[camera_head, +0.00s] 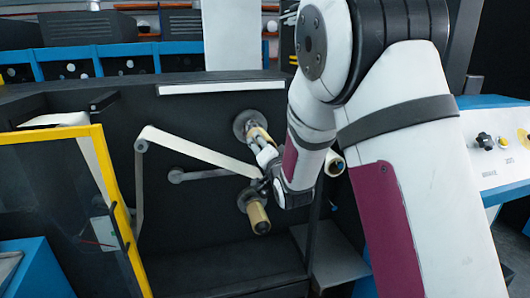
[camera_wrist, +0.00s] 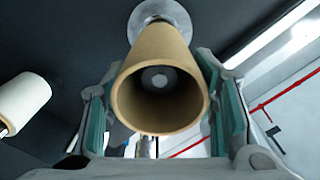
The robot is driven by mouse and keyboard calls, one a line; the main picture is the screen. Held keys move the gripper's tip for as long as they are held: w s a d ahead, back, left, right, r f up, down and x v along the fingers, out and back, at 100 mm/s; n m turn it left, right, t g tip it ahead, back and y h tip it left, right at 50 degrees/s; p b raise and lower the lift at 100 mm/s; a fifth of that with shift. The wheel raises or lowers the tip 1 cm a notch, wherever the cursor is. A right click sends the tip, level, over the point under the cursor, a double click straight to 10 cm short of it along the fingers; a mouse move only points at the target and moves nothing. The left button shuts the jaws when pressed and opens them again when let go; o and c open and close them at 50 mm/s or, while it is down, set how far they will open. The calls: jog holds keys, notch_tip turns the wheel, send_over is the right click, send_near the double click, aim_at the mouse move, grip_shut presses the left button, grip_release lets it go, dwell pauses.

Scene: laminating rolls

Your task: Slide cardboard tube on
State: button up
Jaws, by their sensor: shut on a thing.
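The brown cardboard tube (camera_wrist: 160,55) is between the two fingers of my gripper (camera_wrist: 163,110), which is shut on it. Its open end faces the wrist camera, and a pale round end shows deep inside its bore. Its far end is at or close to a round metal flange (camera_wrist: 163,12); I cannot tell whether they touch. In the head view, my gripper (camera_head: 262,145) is at the upper flange (camera_head: 242,120) on the dark machine panel, and the tube is partly hidden by the fingers.
Another brown core (camera_head: 258,217) sits on a lower shaft, below my gripper. A pale web (camera_head: 195,150) runs from a roller at the left towards it. A white roll (camera_head: 333,163) is at the right; it also shows in the wrist view (camera_wrist: 22,100). A yellow-framed guard (camera_head: 122,210) stands at the left.

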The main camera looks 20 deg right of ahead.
jog(key=shift+w+b, duration=1.55)
jog(key=shift+w, duration=1.25)
jog(key=o, duration=1.2)
jog(key=s+n+g+p, duration=0.1)
jog(key=s+n+g, duration=0.2)
jog(key=s, duration=1.4)
jog(key=s+r+n+g+p, duration=0.1)
jog(key=s+g, duration=0.5)
jog(key=s, duration=1.2)
jog(key=s+r+n+g+p, duration=0.1)
jog(key=s+n+g+p, duration=0.2)
jog(key=s, duration=1.4)
jog(key=shift+s+d+n+g, duration=0.15)
jog(key=shift+s+n+g, duration=0.1)
jog(key=shift+n+g, duration=0.7)
